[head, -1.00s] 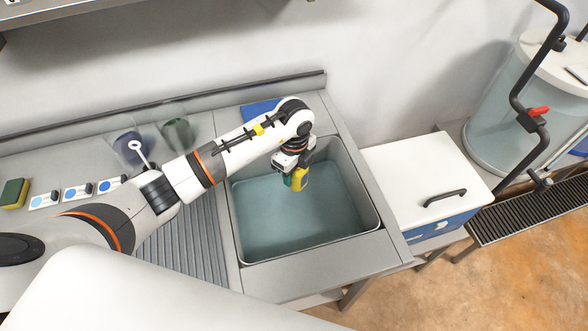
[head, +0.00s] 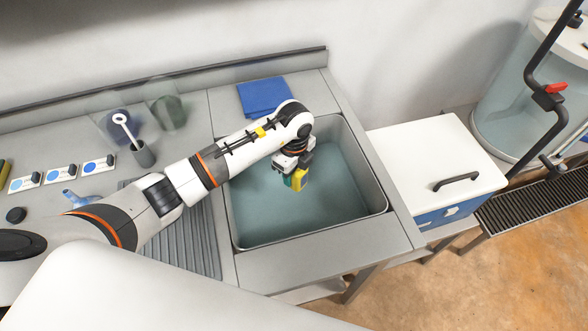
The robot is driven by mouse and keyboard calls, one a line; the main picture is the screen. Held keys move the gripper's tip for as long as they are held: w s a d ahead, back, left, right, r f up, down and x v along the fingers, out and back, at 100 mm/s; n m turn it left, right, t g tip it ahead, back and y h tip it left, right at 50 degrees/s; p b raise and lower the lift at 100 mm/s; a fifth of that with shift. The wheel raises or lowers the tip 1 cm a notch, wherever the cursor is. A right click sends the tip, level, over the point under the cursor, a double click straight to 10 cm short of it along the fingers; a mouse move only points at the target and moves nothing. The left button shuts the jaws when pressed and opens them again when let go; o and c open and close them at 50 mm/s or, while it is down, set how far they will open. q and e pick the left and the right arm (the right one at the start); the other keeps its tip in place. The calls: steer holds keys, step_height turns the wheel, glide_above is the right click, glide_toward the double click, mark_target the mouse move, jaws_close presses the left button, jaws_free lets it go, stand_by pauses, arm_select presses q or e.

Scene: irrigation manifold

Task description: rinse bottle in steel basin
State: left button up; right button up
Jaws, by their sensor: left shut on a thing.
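The steel basin (head: 252,232) is set into the counter and holds bluish water. My left gripper (head: 296,176) is over the basin, pointing down, and is shut on a bottle (head: 300,181). Yellow and green parts of the bottle show below the gripper; the rest is hidden by the gripper. I cannot tell whether the bottle touches the water. My right gripper is not in view.
A blue cloth (head: 265,97) lies behind the basin. A white-lidded blue cooler (head: 435,165) stands to its right. Left are a ribbed drainboard (head: 198,240), a brush in a grey holder (head: 144,153) and two clear containers. A black pipe with a red valve handle (head: 556,88) stands far right.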

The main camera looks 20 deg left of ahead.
mark_target(294, 181)
arm_select(q)
steer(key=shift+f+b, duration=4)
steer(key=shift+f, duration=1)
step_height(294, 181, up, 6)
steer(key=p, duration=0.5)
steer(key=shift+f, duration=0.1)
step_height(294, 181, up, 14)
steer(key=p, duration=1.1)
steer(key=shift+f+p, duration=0.15)
steer(key=shift+p, duration=0.2)
